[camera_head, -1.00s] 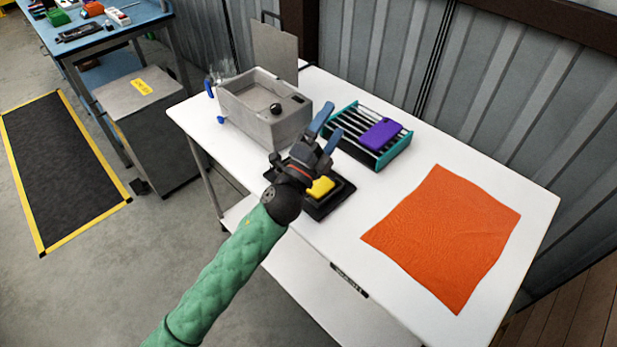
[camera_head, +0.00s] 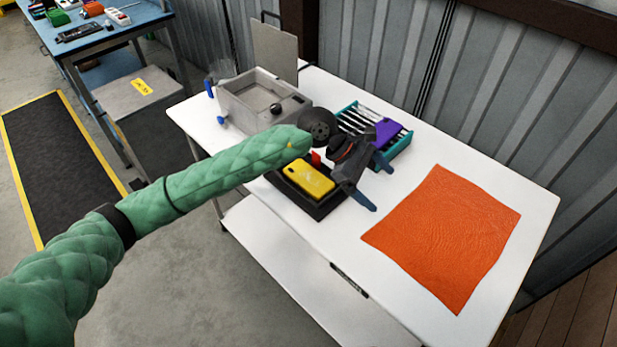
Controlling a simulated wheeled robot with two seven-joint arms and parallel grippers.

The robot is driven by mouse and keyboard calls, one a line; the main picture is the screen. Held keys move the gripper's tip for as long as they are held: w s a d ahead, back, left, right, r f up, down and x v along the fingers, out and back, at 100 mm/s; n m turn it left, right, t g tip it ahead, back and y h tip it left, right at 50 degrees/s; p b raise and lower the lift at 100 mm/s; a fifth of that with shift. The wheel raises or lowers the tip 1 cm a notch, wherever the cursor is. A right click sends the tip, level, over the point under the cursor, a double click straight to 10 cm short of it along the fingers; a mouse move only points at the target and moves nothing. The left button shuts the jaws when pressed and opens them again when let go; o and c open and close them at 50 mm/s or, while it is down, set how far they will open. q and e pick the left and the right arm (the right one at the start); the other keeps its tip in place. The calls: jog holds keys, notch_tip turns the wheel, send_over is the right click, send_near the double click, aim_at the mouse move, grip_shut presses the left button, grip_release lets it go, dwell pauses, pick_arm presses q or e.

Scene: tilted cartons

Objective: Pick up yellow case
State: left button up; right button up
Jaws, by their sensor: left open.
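The yellow case (camera_head: 310,178) lies in a black tray (camera_head: 325,207) on the white table, left of my left gripper. It looks like a phone case with a camera cutout at its upper left end. My left gripper (camera_head: 373,183) is open, with its blue-tipped fingers spread and pointing to the right. Nothing shows between the fingers. The gripper appears just right of the case in the picture; its exact height above the table is hard to tell. My green left arm hides the far left part of the tray. My right gripper is not in view.
A teal rack (camera_head: 401,150) holding a purple case (camera_head: 386,130) stands behind the gripper. A grey basin (camera_head: 245,108) stands at the back left. An orange cloth (camera_head: 445,235) lies flat on the right of the white table (camera_head: 520,190). A corrugated wall borders the back.

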pick_arm(q)
jog(key=w+a+f+m+t+y, duration=0.2)
jog(key=w+a+f+y, duration=0.1)
jog(key=w+a+y, duration=0.15)
jog(key=t+y, duration=0.1)
jog(key=y, duration=0.4)
send_over(311, 178)
jog(key=s, duration=0.1)
jog(key=shift+d+r+m+h, duration=0.15)
jog(key=shift+d+m+h, duration=0.15)
jog(key=shift+d, duration=0.1)
jog(key=shift+w+a+t, duration=0.15)
jog(key=shift+a+t, duration=0.15)
jog(key=shift+f, duration=0.25)
jog(key=shift+f+p, duration=0.4)
jog(key=shift+p, duration=0.05)
jog(key=shift+f, duration=0.5)
jog(key=f+p, duration=0.3)
jog(key=f, duration=0.1)
jog(key=shift+w+p, duration=0.2)
jog(key=shift+p, duration=0.1)
jog(key=shift+f, duration=0.7)
jog(key=c, duration=0.9)
jog(key=shift+c, duration=0.7)
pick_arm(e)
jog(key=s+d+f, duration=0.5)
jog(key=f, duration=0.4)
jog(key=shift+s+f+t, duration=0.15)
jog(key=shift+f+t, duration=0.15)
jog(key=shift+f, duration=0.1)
